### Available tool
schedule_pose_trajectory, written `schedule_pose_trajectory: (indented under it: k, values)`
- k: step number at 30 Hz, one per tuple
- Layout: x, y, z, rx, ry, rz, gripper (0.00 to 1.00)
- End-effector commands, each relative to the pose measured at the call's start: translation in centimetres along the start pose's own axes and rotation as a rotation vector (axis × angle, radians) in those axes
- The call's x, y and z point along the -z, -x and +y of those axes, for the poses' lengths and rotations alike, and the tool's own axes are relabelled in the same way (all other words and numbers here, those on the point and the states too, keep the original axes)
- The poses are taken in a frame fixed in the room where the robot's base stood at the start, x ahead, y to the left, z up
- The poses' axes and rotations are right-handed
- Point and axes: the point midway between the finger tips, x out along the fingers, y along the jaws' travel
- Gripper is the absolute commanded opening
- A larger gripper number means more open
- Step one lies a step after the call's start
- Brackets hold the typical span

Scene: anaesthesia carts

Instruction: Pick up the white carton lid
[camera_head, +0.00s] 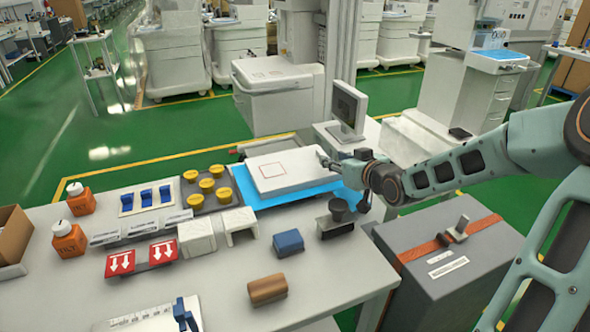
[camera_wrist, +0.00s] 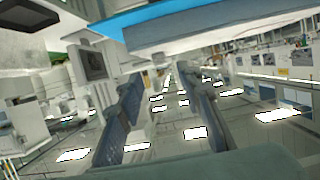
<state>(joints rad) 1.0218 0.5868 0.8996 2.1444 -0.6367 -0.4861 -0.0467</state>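The white carton lid (camera_head: 270,183) is a flat white slab with a red square outline on top. It lies on a blue mat (camera_head: 264,203) at the back right of the table in the head view. My gripper (camera_head: 322,158) reaches in from the right, low at the lid's right end. I cannot tell whether it touches the lid. In the wrist view my gripper (camera_wrist: 166,85) has its two fingers apart, with no object visible between them. A pale slab edge and the blue mat (camera_wrist: 165,17) cross the top of that view.
A monitor (camera_head: 347,108) stands just behind my gripper. A dark cup-like part on a stand (camera_head: 338,222), a blue block (camera_head: 288,242) and a brown block (camera_head: 267,289) sit in front. Yellow-capped pieces (camera_head: 207,186) are left of the mat. A grey case (camera_head: 450,260) stands right.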

Motion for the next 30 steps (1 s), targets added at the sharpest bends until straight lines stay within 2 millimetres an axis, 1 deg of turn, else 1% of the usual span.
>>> schedule_pose_trajectory:
  k: [6,10,13,20,27,29,30]
  values:
    - [0.0,-3.0,-0.3,0.002,0.0,0.001,0.33]
    - [0.1,-4.5,-0.3,0.001,0.0,0.0,0.33]
    - [0.1,-5.1,-0.2,0.0,-0.001,0.0,0.33]
    - [0.2,-5.1,-0.2,0.0,-0.001,-0.001,0.33]
    - [0.2,-5.1,-0.2,0.0,0.0,-0.001,0.08]
    - [0.2,-5.1,-0.2,0.0,0.0,-0.001,0.01]
    - [0.2,-5.1,-0.2,0.0,0.0,-0.001,0.0]
